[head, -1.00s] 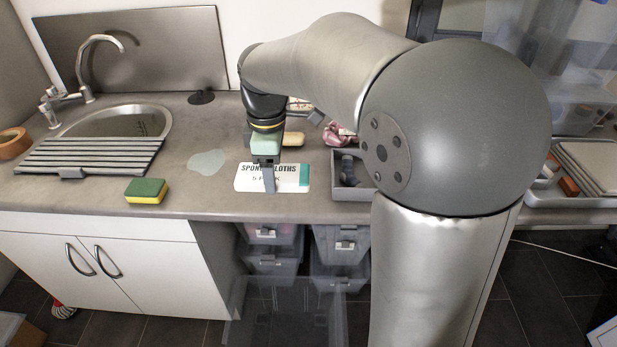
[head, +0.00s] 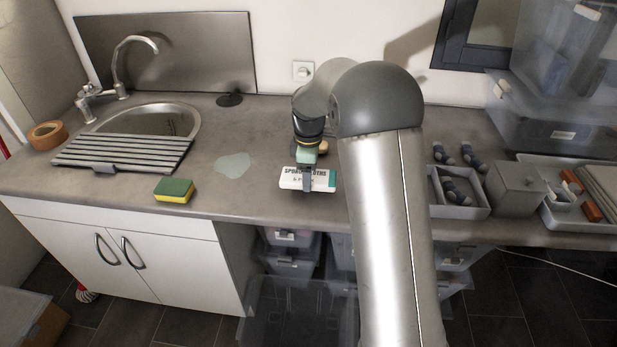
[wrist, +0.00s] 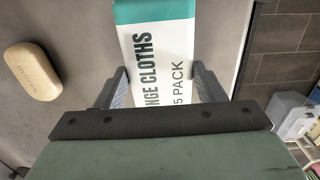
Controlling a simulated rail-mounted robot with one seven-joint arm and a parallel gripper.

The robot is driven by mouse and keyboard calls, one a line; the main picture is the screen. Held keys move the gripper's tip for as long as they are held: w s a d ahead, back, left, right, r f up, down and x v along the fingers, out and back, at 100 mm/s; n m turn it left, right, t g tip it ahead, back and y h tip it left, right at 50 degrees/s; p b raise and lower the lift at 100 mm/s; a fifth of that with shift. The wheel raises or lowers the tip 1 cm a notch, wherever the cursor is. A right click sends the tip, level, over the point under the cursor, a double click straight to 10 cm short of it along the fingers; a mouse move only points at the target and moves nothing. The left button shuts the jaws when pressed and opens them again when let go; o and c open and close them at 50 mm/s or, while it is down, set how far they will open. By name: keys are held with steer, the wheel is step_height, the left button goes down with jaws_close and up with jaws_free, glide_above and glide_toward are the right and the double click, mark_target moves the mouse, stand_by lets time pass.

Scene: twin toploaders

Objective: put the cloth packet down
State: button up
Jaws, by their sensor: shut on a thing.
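The cloth packet (head: 291,180) is a white and teal box lettered "SPONGE CLOTHS 5 PACK". It is at the front part of the grey counter, right of the pale wet patch. My gripper (head: 307,182) points down from above, and one finger shows across the packet's front face. In the wrist view the packet (wrist: 155,45) sits between the two fingers of my gripper (wrist: 162,88), which is shut on it. I cannot tell whether its underside touches the counter; its far end is out of the wrist view.
A green and yellow sponge (head: 174,190) lies to the left. A bar of soap (wrist: 33,71) lies close by. The counter's front edge (head: 232,220) is close to the packet. Bare counter lies left of it.

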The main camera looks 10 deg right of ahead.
steer(key=shift+f, duration=1.15)
steer(key=shift+f, duration=0.2)
steer(key=o, duration=1)
steer(key=shift+r, duration=0.15)
